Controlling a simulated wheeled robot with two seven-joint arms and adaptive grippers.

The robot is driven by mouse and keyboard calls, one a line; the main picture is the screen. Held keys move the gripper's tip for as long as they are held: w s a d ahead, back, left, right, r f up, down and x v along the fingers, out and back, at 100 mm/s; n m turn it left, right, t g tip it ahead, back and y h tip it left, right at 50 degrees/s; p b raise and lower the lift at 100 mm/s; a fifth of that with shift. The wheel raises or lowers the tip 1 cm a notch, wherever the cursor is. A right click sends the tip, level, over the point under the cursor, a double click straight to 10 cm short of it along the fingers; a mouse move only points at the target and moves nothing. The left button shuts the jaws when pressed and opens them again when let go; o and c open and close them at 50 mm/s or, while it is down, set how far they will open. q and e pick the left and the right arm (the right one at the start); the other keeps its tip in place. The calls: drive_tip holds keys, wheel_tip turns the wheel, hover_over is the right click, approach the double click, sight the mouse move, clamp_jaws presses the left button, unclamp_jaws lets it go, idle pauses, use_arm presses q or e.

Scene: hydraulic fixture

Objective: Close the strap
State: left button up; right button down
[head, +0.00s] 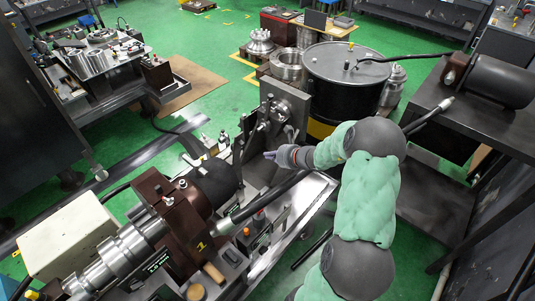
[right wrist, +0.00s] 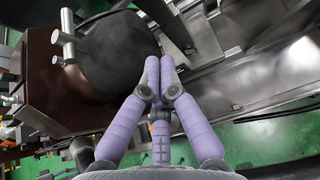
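The brown clamp block (head: 187,222) sits around a silver and black cylinder on the fixture at the lower left of the head view. A brown block with silver pins also shows in the right wrist view (right wrist: 38,85), beside a black rounded part (right wrist: 118,55). I cannot tell which part is the strap, or whether it is open. My right gripper (head: 271,155) is beyond and right of the clamp, near an upright metal plate (head: 283,118). Its lavender fingers (right wrist: 160,65) are together, with nothing visible between them. My left gripper is not clearly seen.
A black drum (head: 345,92) stands behind the fixture. A dark bench with a motor-like cylinder (head: 502,82) is on the right. A cart with metal parts (head: 100,62) stands at the upper left.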

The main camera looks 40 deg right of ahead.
drive_tip(key=w+a+f, duration=0.1)
drive_tip(key=w+f, duration=0.2)
drive_tip(key=w, duration=0.7)
drive_tip(key=shift+w, duration=0.1)
drive_tip(key=shift+w+r+g+p, duration=0.3)
drive_tip(key=shift+w+r+p, duration=0.05)
drive_tip(key=shift+p, duration=0.25)
